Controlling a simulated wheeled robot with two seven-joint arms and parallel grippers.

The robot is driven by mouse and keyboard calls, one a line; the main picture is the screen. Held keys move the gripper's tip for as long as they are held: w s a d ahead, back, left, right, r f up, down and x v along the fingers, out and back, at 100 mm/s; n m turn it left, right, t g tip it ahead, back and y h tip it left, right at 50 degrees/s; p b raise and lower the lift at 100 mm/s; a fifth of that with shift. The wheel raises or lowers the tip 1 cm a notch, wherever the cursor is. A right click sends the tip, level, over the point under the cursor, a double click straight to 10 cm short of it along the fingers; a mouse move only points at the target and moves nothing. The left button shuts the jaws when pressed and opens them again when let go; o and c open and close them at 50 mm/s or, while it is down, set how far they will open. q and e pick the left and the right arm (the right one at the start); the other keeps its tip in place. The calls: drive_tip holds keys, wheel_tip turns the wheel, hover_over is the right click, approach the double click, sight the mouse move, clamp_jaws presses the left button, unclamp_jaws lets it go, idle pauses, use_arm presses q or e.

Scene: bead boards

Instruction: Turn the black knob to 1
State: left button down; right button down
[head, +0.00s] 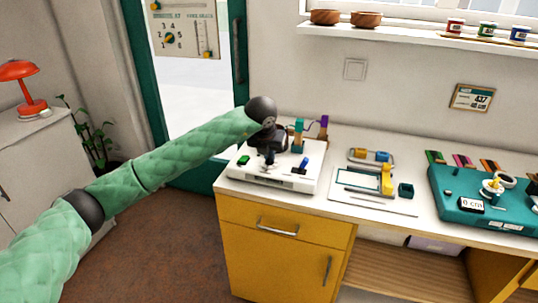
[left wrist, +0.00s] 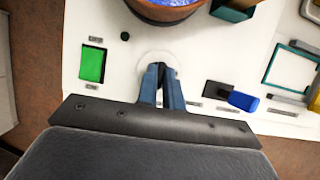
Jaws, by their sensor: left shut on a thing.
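The black knob (left wrist: 161,71) is mostly hidden between the fingers of my left gripper; only a dark sliver shows in the left wrist view, over a pale round dial. It stands on the white board (head: 262,179) on the counter. My left gripper (left wrist: 161,84) points down at the dial and is shut on the knob. In the head view my left gripper (head: 269,160) reaches the middle of the board. The knob's pointer and the number 1 cannot be made out. My right gripper is not in view.
The board also has a green switch (left wrist: 92,64) and a blue lever (left wrist: 242,101) beside the dial. A bowl (left wrist: 166,10) stands close behind the dial. A board with a yellow part (head: 387,179) and a teal box (head: 480,215) lie to the right.

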use_arm(q)
drive_tip(key=c, duration=1.5)
unclamp_jaws()
drive_tip(key=shift+c, duration=0.2)
